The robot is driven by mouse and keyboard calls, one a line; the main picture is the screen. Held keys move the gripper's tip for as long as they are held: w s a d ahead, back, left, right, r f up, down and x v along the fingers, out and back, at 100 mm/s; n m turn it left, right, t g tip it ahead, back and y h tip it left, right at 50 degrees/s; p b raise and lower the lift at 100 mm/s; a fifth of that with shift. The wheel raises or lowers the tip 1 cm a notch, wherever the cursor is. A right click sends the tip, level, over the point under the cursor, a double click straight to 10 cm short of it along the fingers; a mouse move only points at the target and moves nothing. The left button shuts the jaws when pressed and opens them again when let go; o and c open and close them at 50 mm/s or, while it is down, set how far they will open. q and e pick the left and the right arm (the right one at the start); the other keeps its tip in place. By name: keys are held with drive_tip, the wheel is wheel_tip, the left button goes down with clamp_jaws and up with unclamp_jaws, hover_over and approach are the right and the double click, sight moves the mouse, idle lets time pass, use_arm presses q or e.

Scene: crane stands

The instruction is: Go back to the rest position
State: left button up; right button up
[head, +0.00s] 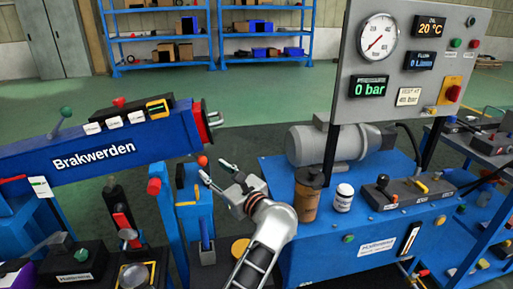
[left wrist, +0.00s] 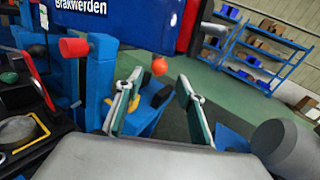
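My left gripper (head: 216,173) is in the middle of the head view, between the blue Brakwerden boom (head: 150,150) and the blue pump bench (head: 340,240). Its fingers are spread with nothing between them; they also show apart in the left wrist view (left wrist: 160,84). A small orange-red ball knob (head: 202,160) is just beyond the fingertips, and it appears between them in the left wrist view (left wrist: 160,66). I see no contact with it. My right gripper is in neither view.
A gauge panel (head: 400,60) reading 0 bar stands on the bench, with a grey motor (head: 345,145), a brown canister (head: 307,195) and a white jar (head: 343,197). Levers and a control box (head: 75,262) crowd the lower left. Open green floor (head: 260,95) lies behind.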

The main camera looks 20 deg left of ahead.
use_arm(q)
drive_tip(key=s+d+r+m+t+p, duration=0.25)
drive_tip(key=s+r+m+t, duration=0.25)
drive_tip(key=m+t, duration=0.65)
drive_tip(key=s+d+f+m+t+h+p, duration=0.1)
drive_tip(key=s+d+f+m+h+p, duration=0.2)
drive_tip(key=m+h, duration=0.5)
drive_tip(key=s+d+f+m+t+h, duration=0.1)
drive_tip(key=d+f+m+h, duration=0.3)
drive_tip(key=m, duration=0.9)
drive_tip(key=s+d+f+m+g+h+p, duration=0.3)
drive_tip(key=s+d+f+m+g+h, duration=0.3)
drive_tip(key=s+f+m, duration=0.6)
drive_tip(key=s+a+f+m+g+p, duration=0.1)
drive_tip(key=s+a+f+m+g, duration=0.1)
drive_tip(key=s+f+m+g, duration=0.4)
drive_tip(key=s+f+m, duration=0.3)
drive_tip(key=s+f, duration=0.3)
drive_tip(key=s, duration=0.1)
drive_tip(key=shift+s+a+f+p, duration=0.15)
drive_tip(key=shift+s+a+p, duration=0.05)
drive_tip(key=shift+a+p, duration=0.1)
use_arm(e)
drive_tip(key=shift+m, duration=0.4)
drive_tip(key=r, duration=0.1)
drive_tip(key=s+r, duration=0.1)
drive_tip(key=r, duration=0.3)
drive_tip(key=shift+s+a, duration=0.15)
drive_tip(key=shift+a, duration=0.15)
